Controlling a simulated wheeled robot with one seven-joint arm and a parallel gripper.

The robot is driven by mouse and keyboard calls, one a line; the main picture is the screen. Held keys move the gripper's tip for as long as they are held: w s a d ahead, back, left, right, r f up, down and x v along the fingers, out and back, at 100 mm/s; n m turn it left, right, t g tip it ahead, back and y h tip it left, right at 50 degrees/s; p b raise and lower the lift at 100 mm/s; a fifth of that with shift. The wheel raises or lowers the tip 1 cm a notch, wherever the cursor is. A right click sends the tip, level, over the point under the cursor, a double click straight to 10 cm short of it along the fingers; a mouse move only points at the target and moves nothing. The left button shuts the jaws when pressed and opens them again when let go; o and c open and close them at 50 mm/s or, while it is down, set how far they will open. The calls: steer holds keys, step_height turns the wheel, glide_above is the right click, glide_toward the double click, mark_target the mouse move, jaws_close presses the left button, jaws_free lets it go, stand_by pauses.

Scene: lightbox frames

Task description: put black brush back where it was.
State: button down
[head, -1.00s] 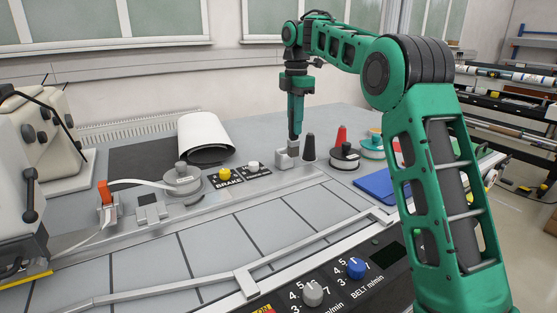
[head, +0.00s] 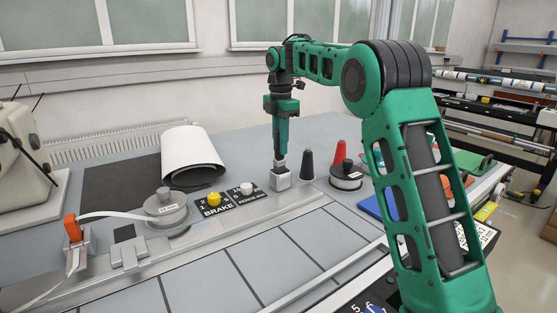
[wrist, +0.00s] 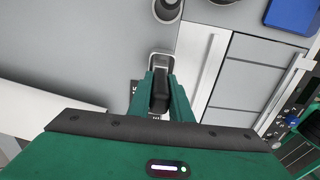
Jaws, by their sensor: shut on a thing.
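The black brush (wrist: 160,92) shows in the wrist view as a dark block between the two green fingers of my gripper (wrist: 160,80). My gripper (head: 280,152) is shut on it and points straight down in the head view. Directly below the fingers is a small light grey block (head: 281,181), seen in the wrist view as a pale-rimmed holder (wrist: 161,57) just ahead of the brush. The lower end of the brush is hidden, so I cannot tell whether it is inside the block or only above it.
A black cone (head: 307,164) stands close to the right of the block, with a red cone (head: 340,153) and a dark spool (head: 346,177) beyond. Grey bench top lies clear behind.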

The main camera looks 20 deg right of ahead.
mark_target(281, 159)
steer(key=shift+d+f, duration=0.1)
steer(key=shift+f, duration=1.95)
steer(key=shift+s, duration=0.1)
steer(key=c, duration=1.6)
jaws_free()
steer(key=shift+f, duration=0.1)
step_height(281, 159, up, 12)
steer(key=shift+f, duration=0.15)
steer(key=shift+r, duration=0.3)
